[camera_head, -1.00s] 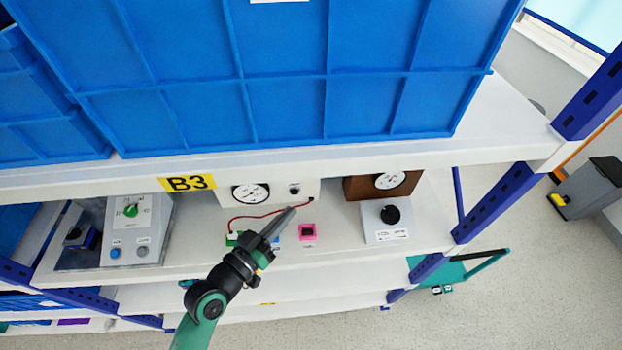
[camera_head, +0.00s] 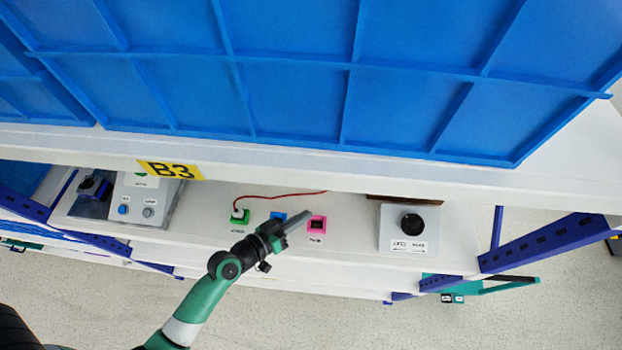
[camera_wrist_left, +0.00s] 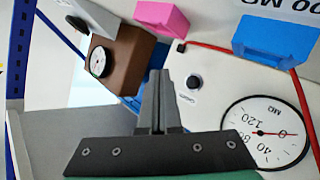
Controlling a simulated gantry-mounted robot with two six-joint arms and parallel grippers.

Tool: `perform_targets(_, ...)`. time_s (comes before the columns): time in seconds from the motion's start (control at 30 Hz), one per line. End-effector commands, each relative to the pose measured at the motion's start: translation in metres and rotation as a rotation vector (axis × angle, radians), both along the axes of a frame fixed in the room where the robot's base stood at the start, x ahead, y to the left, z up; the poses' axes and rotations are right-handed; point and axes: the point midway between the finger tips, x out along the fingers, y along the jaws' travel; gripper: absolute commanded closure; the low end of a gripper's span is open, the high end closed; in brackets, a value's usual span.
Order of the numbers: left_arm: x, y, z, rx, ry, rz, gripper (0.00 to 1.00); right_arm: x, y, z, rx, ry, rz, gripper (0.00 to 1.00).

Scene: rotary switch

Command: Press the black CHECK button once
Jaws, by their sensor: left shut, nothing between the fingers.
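A small black round button (camera_wrist_left: 193,82) sits on a white panel beside a dial gauge (camera_wrist_left: 268,130) in the left wrist view. No CHECK label is readable there. In the head view the upper shelf hides this panel. My left gripper (camera_head: 306,214) is shut and empty, above the lower shelf beside the pink block (camera_head: 316,226). In the left wrist view my fingertips (camera_wrist_left: 160,73) point into the picture left of the black button, apart from it. My right gripper is not in view.
Blue crates (camera_head: 290,85) fill the upper shelf (camera_head: 330,170), whose edge overhangs the devices. A blue block (camera_head: 278,216), a green block (camera_head: 240,216) with a red cable, and a knob box (camera_head: 409,232) stand nearby. A brown gauge box (camera_wrist_left: 122,58) shows in the left wrist view.

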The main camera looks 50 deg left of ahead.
Motion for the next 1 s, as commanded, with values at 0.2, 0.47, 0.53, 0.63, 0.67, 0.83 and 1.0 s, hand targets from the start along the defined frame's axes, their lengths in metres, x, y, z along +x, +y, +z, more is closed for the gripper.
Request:
perform_targets(0.2, 0.023, 0.02, -0.001, 0.003, -0.003, 0.002, 1.0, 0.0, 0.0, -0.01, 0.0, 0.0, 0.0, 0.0)
perform_targets(0.47, 0.05, 0.043, -0.002, 0.001, -0.004, 0.001, 1.0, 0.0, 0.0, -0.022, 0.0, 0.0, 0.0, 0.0)
perform_targets(0.53, 0.055, 0.047, -0.002, 0.001, -0.002, 0.001, 1.0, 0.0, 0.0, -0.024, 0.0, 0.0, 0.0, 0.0)
perform_targets(0.63, 0.059, 0.051, -0.001, 0.002, -0.002, 0.0, 1.0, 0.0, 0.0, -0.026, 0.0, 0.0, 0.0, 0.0)
perform_targets(0.67, 0.06, 0.052, 0.0, 0.002, -0.002, 0.0, 1.0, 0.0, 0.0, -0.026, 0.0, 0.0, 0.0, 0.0)
perform_targets(0.83, 0.061, 0.053, 0.0, 0.001, -0.001, 0.0, 1.0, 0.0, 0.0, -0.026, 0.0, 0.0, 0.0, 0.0)
perform_targets(1.0, 0.06, 0.052, 0.0, 0.001, -0.001, 0.0, 1.0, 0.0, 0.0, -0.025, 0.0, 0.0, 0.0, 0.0)
